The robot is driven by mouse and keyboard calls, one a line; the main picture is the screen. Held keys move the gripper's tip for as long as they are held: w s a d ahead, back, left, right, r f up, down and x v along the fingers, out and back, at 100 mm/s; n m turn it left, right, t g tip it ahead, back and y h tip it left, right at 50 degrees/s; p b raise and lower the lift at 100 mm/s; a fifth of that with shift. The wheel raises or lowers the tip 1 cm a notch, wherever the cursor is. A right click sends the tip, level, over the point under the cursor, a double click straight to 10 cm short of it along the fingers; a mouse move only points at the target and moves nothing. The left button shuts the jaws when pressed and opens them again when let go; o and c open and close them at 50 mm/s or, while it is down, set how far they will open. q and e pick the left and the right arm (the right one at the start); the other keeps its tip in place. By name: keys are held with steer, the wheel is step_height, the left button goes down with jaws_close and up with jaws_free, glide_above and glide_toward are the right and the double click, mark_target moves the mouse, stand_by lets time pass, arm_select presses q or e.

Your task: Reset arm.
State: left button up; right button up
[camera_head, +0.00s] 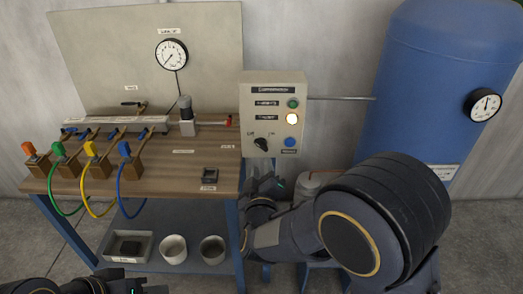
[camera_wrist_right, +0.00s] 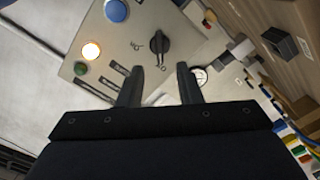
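My right gripper (camera_head: 265,186) is in front of and below the control box (camera_head: 270,85) in the head view. In the right wrist view its two fingers (camera_wrist_right: 160,88) are apart with nothing between them. The black rotary knob (camera_head: 261,144) on the box also shows beyond the fingertips in the wrist view (camera_wrist_right: 160,43), apart from them. The box has a green button (camera_head: 293,104), a lit lamp (camera_head: 292,119) and a blue button (camera_head: 291,143). My left gripper (camera_head: 125,284) is partly in view at the bottom left edge; its fingers are too dark and cut off to judge.
A wooden workbench (camera_head: 190,181) with coloured valves and hoses stands left of the box. A grey tray (camera_head: 126,247) and two white buckets (camera_head: 173,249) sit on its lower shelf. A blue tank (camera_head: 420,80) with a gauge (camera_head: 482,104) stands at the right.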

steer(key=s+d+r+m+g+y, duration=0.2)
steer(key=s+d+m+g+y, duration=0.35)
steer(key=d, duration=0.55)
steer(key=s+d+f+m+g+h, duration=0.1)
steer(key=s+d+f+m+g, duration=0.1)
steer(key=s, duration=1)
steer(key=s+d+f+m+g, duration=0.1)
steer(key=s+d+m+g, duration=0.2)
steer(key=s, duration=0.9)
steer(key=d+g, duration=0.2)
steer(key=d, duration=0.2)
steer(key=shift+s+d+f+h, duration=0.15)
steer(key=shift+d+f+h, duration=0.15)
steer(key=shift+f+h, duration=0.05)
